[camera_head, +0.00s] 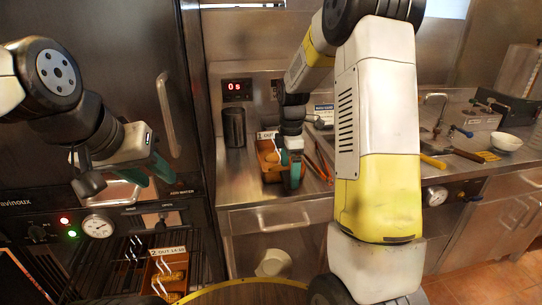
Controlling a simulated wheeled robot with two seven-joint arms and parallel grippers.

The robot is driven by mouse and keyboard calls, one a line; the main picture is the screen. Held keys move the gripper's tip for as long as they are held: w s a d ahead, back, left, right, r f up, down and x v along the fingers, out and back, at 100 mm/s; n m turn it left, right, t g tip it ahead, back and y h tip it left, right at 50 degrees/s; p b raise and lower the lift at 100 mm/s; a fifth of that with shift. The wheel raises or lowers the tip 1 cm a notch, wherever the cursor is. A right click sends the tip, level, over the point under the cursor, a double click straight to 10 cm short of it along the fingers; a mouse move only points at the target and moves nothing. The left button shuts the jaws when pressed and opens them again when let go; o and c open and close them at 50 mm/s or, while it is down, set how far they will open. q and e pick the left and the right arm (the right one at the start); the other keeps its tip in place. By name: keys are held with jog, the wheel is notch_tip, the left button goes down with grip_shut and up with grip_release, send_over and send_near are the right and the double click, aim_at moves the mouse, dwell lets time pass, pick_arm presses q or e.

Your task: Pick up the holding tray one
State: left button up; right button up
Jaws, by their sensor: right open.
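A brown holding tray (268,172) with a white label starting with "1" sits on the steel counter and holds orange-brown food. My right gripper (288,160) points down at the tray's right side, with its teal fingers open. Whether the fingers touch the tray wall I cannot tell, as the gripper covers part of that side. My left gripper (149,172) is at the left in front of the dark oven, with its two teal fingers apart and nothing between them.
A second brown tray (152,272) labelled "2" rests on the lower left rack. A black cup (234,127) stands behind tray one, under a red timer display (237,89). Tongs (319,160) lie right of the tray. A white bowl (505,141) and tools are farther right.

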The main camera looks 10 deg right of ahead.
aim_at(288, 177)
jog(key=f, duration=0.4)
jog(key=shift+s+a+f, duration=0.1)
jog(key=shift+a+f, duration=0.1)
jog(key=shift+c, duration=0.4)
jog(key=c, duration=1.6)
jog(key=shift+r, duration=0.15)
jog(key=shift+c, duration=0.2)
